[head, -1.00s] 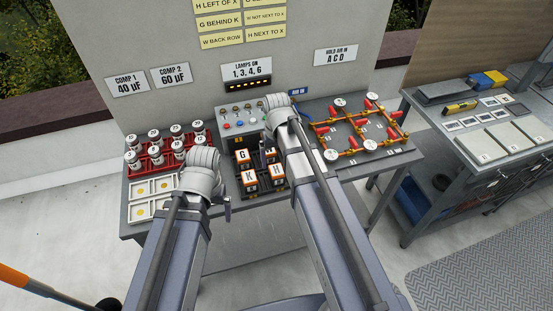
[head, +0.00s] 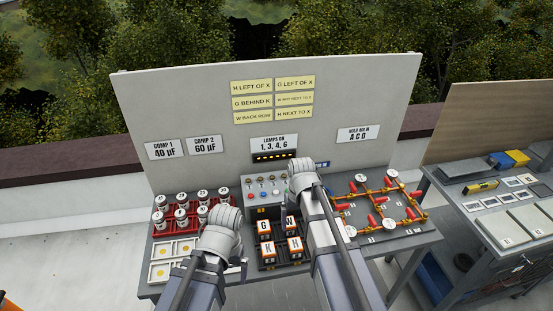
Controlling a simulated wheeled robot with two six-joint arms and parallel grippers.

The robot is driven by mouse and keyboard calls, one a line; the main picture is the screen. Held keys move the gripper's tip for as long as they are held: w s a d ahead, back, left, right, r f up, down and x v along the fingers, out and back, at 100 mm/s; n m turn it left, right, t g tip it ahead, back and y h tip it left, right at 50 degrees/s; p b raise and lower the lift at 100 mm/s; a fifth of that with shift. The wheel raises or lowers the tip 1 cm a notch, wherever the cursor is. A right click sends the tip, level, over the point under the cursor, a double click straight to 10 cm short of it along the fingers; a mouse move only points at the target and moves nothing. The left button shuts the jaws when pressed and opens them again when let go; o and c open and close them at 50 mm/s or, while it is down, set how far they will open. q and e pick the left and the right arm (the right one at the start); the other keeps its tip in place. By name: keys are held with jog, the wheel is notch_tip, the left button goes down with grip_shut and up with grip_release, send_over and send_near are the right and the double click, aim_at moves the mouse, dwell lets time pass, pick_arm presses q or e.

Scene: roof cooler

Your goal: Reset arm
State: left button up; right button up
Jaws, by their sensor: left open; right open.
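My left arm reaches in from below, and its gripper (head: 240,262) is near the front of the workbench, just left of the lettered blocks. The jaws are small and mostly hidden behind the wrist; they hold nothing that I can see. My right arm's wrist (head: 302,178) is raised over the middle of the bench, in front of the switch panel.
The bench (head: 150,290) carries white cans in a red rack (head: 172,218), white trays (head: 160,272), lettered blocks (head: 268,250), a switch panel (head: 262,190) and brass pipework with red handles (head: 375,205). A board (head: 200,105) with signs stands behind. A second bench (head: 440,190) is at right.

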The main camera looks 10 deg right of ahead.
aim_at(295, 244)
notch_tip(295, 244, down, 12)
jog(key=b, duration=1.2)
jog(key=shift+f, duration=0.1)
